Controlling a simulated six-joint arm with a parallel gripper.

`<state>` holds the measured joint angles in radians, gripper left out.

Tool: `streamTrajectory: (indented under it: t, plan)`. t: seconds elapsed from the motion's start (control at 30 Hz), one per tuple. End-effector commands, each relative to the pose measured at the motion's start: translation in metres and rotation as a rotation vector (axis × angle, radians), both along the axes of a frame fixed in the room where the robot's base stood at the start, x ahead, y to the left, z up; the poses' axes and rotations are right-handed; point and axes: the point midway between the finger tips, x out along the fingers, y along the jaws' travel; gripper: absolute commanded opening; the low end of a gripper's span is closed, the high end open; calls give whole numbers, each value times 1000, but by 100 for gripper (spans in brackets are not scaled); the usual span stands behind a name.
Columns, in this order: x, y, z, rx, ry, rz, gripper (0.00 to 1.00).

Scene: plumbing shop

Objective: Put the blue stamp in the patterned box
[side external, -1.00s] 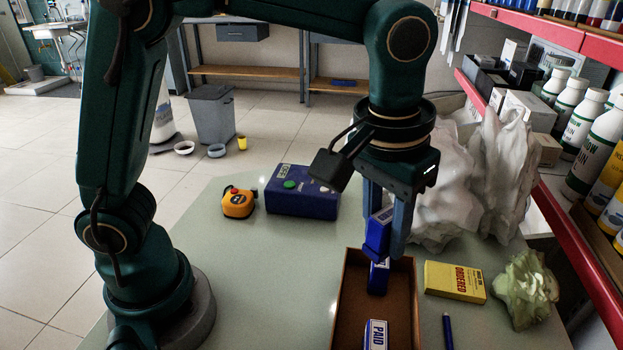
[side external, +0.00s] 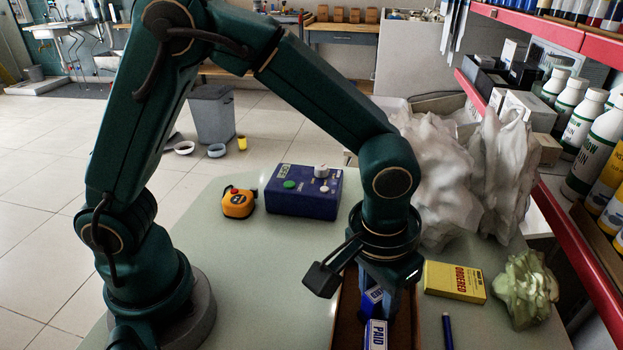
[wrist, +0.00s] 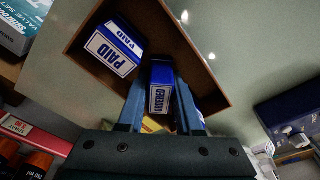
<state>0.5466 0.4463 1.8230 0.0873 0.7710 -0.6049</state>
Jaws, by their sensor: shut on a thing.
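A brown open box (side external: 346,312) stands on the table; I cannot make out a pattern on it. My gripper (side external: 378,293) points down into it, shut on a blue stamp (side external: 372,298) with a white label. In the wrist view the held stamp (wrist: 161,86) is between the two fingers, over the inside of the box (wrist: 203,72). A second blue stamp marked PAID (side external: 376,334) lies in the box beside it, also in the wrist view (wrist: 113,50). Another blue piece is partly hidden behind the right finger in the wrist view.
A yellow ORDERED box (side external: 455,281), a blue pen (side external: 447,331) and a crumpled green wad (side external: 525,288) lie right of the box. A blue control unit (side external: 304,192) and an orange tape measure (side external: 238,203) are behind. White crumpled bags (side external: 437,180) stand close behind right. The table's left is clear.

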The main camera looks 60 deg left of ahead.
Motion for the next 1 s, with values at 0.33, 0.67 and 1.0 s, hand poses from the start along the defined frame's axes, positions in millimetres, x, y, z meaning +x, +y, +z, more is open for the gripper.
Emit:
streamTrajectory:
  t: [0.33,0.67,1.0]
  plan:
    - [0,0,-3,0,0,0,0]
    - [0,0,-2,0,-1,0,64]
    - [-2,-1,29,-4,-8,-1,64]
